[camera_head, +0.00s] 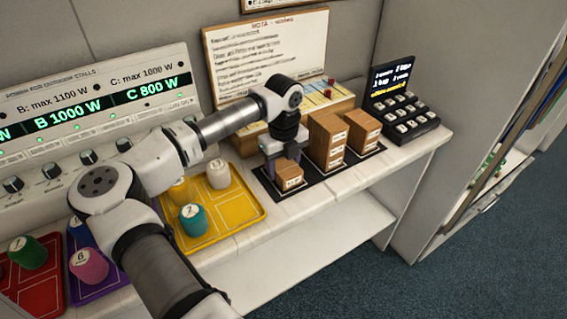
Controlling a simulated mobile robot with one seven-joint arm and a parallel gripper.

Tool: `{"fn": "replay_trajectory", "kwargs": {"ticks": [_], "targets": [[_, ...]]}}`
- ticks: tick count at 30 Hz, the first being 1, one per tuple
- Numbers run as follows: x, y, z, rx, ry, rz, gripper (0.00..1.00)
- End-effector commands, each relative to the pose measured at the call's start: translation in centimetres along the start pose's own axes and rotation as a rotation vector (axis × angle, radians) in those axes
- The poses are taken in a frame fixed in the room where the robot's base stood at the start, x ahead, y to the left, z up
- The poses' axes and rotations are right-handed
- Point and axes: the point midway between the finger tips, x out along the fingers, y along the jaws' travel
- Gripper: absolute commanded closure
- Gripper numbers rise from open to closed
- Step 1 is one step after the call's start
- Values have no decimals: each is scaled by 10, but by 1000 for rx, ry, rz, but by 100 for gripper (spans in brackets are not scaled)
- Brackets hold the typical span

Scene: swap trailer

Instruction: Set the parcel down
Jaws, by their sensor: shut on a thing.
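My gripper (286,160) points down over the left end of the black mat (315,188). It is shut on a small brown cardboard parcel (290,178) with a white label. The parcel is at or just above the mat; I cannot tell whether it touches. To its right, a taller stack of brown parcels (327,140) stands on the mat. Another, lower stack of parcels (363,138) stands at the mat's right end. My fingers partly hide the top of the held parcel.
A yellow tray (250,216) with several cylinders lies left of the mat. A purple tray (103,291) and a red tray (45,295) lie farther left. A dark keypad device (401,118) stands at the right. A wall panel with knobs (100,110) and a notice board (265,55) stand behind.

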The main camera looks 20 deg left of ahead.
Motion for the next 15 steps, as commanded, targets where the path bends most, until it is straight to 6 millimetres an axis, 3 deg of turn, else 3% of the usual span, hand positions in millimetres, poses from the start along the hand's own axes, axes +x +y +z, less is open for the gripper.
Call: {"fn": "replay_trajectory", "kwargs": {"ticks": [8, 9, 13, 15], "targets": [[4, 0, 0, 0, -1, 0, 71], [2, 0, 0, 0, 0, 0, 40], [2, 0, 0, 0, 0, 0, 24], [2, 0, 0, 0, 0, 0, 24]]}}
